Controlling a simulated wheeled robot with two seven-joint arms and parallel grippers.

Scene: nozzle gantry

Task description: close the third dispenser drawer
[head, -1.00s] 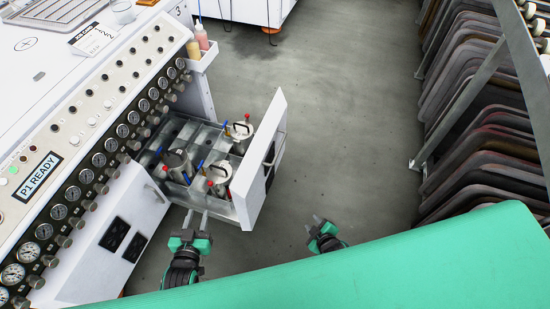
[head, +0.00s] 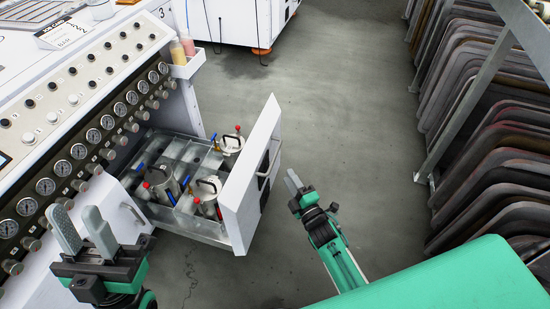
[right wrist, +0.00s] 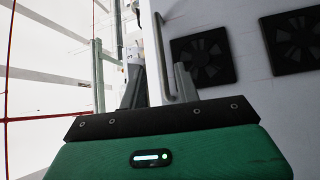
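The open dispenser drawer (head: 238,208) is pulled out from the white console. Its tall white front carries a bar handle (head: 269,165) and a dark vent. Several metal pots with lids (head: 207,190) stand in its grey compartments. My right gripper (head: 293,182) is just right of the drawer front, close to the handle but seemingly apart from it. In the right wrist view its two fingers are open (right wrist: 159,84), with the handle (right wrist: 160,55) showing between them. My left gripper (head: 77,215) is open and empty at the lower left, in front of the console.
The console's gauge panel (head: 95,135) runs along the left. A small bottle holder (head: 187,63) hangs at its end. A rack of dark boards (head: 500,165) stands on the right. The grey floor (head: 340,110) between is clear. Two dark fans (right wrist: 205,55) show on the white front.

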